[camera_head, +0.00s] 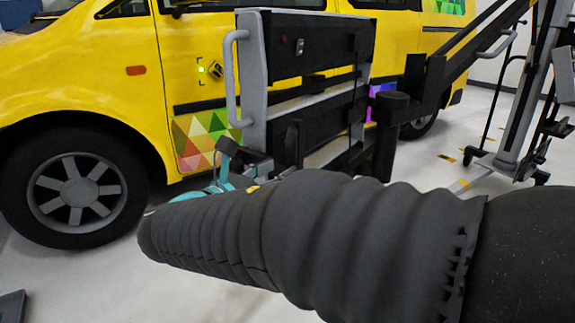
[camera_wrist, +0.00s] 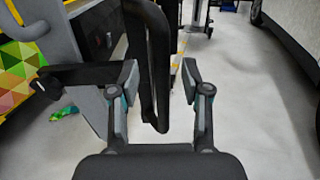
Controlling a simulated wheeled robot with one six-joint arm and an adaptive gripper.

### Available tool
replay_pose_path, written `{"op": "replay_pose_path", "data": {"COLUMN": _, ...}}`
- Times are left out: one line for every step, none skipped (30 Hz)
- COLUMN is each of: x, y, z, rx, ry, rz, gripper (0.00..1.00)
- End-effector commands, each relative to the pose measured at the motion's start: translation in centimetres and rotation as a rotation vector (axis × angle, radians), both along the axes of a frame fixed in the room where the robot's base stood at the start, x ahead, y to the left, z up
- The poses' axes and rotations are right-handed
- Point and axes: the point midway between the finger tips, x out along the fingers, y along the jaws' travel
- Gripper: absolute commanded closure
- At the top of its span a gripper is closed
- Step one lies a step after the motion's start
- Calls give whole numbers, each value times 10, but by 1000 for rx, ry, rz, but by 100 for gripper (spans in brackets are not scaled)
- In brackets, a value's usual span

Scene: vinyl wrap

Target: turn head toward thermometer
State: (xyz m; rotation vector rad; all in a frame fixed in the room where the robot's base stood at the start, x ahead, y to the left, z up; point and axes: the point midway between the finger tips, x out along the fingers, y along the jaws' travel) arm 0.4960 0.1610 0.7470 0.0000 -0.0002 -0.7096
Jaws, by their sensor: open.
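A small yellow-and-black device (camera_head: 216,70) is on the yellow van's front door in the head view, beside a bright greenish dot. It may be the thermometer, but it is too small to be sure. My gripper (camera_wrist: 160,80) is open in the wrist view, with its two fingers apart and pointing away from the camera. A black bar shows between and beyond the fingers. I cannot tell how far away it is. My dark ribbed arm sleeve crosses the lower head view and hides part of the floor.
A yellow van (camera_head: 75,70) with coloured triangle graphics fills the back left. A grey-and-black panel cart (camera_head: 310,45) with a side handle stands before it. A wheeled stand (camera_head: 515,140) is at the right. Pale floor (camera_wrist: 240,90) is open at the right of the wrist view.

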Motion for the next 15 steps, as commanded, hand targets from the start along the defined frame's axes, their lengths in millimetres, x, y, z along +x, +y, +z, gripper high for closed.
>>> {"op": "replay_pose_path", "data": {"x": -8, "y": 9, "z": 0, "rx": 0, "ry": 0, "rz": 7, "gripper": 52}}
{"op": "replay_pose_path", "data": {"x": -12, "y": 13, "z": 0, "rx": 0, "ry": 0, "rz": 6, "gripper": 52}}
{"op": "replay_pose_path", "data": {"x": -18, "y": 18, "z": 0, "rx": 0, "ry": 0, "rz": 6, "gripper": 52}}
{"op": "replay_pose_path", "data": {"x": -23, "y": 21, "z": 0, "rx": 0, "ry": 0, "rz": 6, "gripper": 52}}
{"op": "replay_pose_path", "data": {"x": -26, "y": 25, "z": 0, "rx": 0, "ry": 0, "rz": 7, "gripper": 52}}
{"op": "replay_pose_path", "data": {"x": -31, "y": 29, "z": 0, "rx": 0, "ry": 0, "rz": 5, "gripper": 52}}
{"op": "replay_pose_path", "data": {"x": -35, "y": 32, "z": 0, "rx": 0, "ry": 0, "rz": 6, "gripper": 52}}
{"op": "replay_pose_path", "data": {"x": -38, "y": 34, "z": 0, "rx": -1, "ry": 1, "rz": 5, "gripper": 52}}
{"op": "replay_pose_path", "data": {"x": -42, "y": 38, "z": 0, "rx": -1, "ry": -1, "rz": 5, "gripper": 52}}
{"op": "replay_pose_path", "data": {"x": -45, "y": 40, "z": 0, "rx": -1, "ry": -1, "rz": 5, "gripper": 52}}
{"op": "replay_pose_path", "data": {"x": -47, "y": 42, "z": 0, "rx": 0, "ry": 0, "rz": 5, "gripper": 52}}
{"op": "replay_pose_path", "data": {"x": -50, "y": 44, "z": 0, "rx": 0, "ry": 0, "rz": 4, "gripper": 52}}
{"op": "replay_pose_path", "data": {"x": -51, "y": 45, "z": 0, "rx": 0, "ry": 0, "rz": 3, "gripper": 52}}
{"op": "replay_pose_path", "data": {"x": -53, "y": 46, "z": 0, "rx": 0, "ry": 0, "rz": 3, "gripper": 52}}
{"op": "replay_pose_path", "data": {"x": -54, "y": 47, "z": 0, "rx": 0, "ry": 0, "rz": 2, "gripper": 52}}
